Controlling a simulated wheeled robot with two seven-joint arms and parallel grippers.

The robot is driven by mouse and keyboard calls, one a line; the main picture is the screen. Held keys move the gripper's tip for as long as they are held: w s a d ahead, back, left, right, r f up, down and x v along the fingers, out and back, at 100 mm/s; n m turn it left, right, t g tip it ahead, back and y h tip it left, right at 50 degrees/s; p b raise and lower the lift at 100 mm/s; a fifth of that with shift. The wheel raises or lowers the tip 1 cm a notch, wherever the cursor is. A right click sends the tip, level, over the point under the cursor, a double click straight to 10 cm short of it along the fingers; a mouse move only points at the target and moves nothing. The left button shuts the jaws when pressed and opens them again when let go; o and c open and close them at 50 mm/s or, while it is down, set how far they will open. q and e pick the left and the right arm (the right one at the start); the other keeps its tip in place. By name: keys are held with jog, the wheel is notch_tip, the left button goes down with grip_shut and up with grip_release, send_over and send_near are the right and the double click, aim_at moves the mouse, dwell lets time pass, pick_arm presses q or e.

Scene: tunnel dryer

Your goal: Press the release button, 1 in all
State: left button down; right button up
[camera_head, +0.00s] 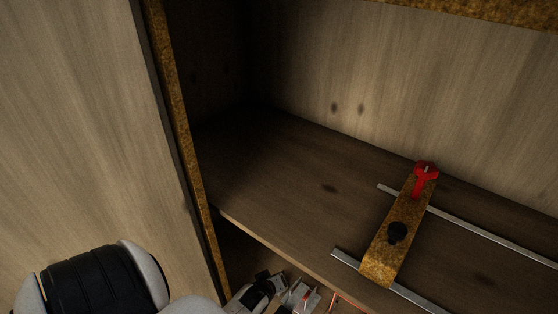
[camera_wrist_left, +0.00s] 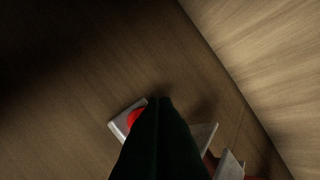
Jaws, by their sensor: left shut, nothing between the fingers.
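The release button, a red round cap (camera_wrist_left: 134,117), shows in the left wrist view on a pale grey plate (camera_wrist_left: 117,122) against a brown wooden surface. My left gripper (camera_wrist_left: 159,101) is shut and empty. Its dark fingers rise from the bottom of that view, and their tips overlap the plate just right of the red cap, partly covering both. I cannot tell whether the fingers touch the plate. In the head view my left arm comes in at the bottom left, and I cannot make out the button clearly there. My right gripper is in neither view.
In the head view a wooden shelf (camera_head: 270,170) carries a rusty-brown bar (camera_head: 408,216) with a red knob (camera_head: 425,178) and a black knob (camera_head: 397,232), lying across metal rails (camera_head: 490,234). An upright panel (camera_head: 85,130) stands at left. The shelf's left part is bare.

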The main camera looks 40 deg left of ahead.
pick_arm(q)
jog(key=shift+f, duration=0.1)
dwell(0.4)
jog(key=shift+f, duration=0.35)
jog(key=shift+f+b, duration=0.4)
jog(key=shift+f, duration=0.2)
dwell(0.9)
jog(key=shift+r+p, duration=1)
jog(key=shift+p, duration=0.1)
jog(key=shift+r, duration=0.1)
notch_tip(320, 180, up, 5)
jog(key=p, duration=0.5)
